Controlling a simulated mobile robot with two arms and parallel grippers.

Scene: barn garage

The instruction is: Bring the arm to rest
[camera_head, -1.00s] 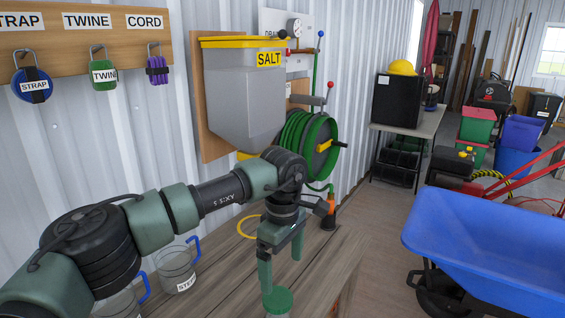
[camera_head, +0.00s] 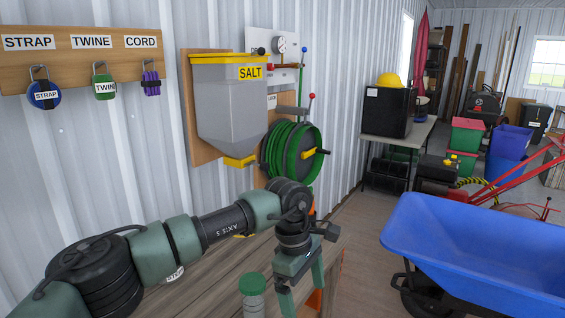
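My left arm comes in from the left over the wooden bench (camera_head: 215,285). My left gripper (camera_head: 303,292) points down at the bench's right end, its two green fingers apart with nothing seen between them. A jar with a green lid (camera_head: 252,284) stands just left of the gripper, apart from it; its lower part is cut off by the picture edge. A labelled clear container (camera_head: 176,274) is mostly hidden behind my arm. My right gripper is not in view.
A salt bin (camera_head: 228,105) and a green hose reel (camera_head: 292,152) hang on the wall behind my arm. A blue wheelbarrow (camera_head: 470,245) stands right of the bench. A table with a black box (camera_head: 388,112) is farther back. Some floor between is clear.

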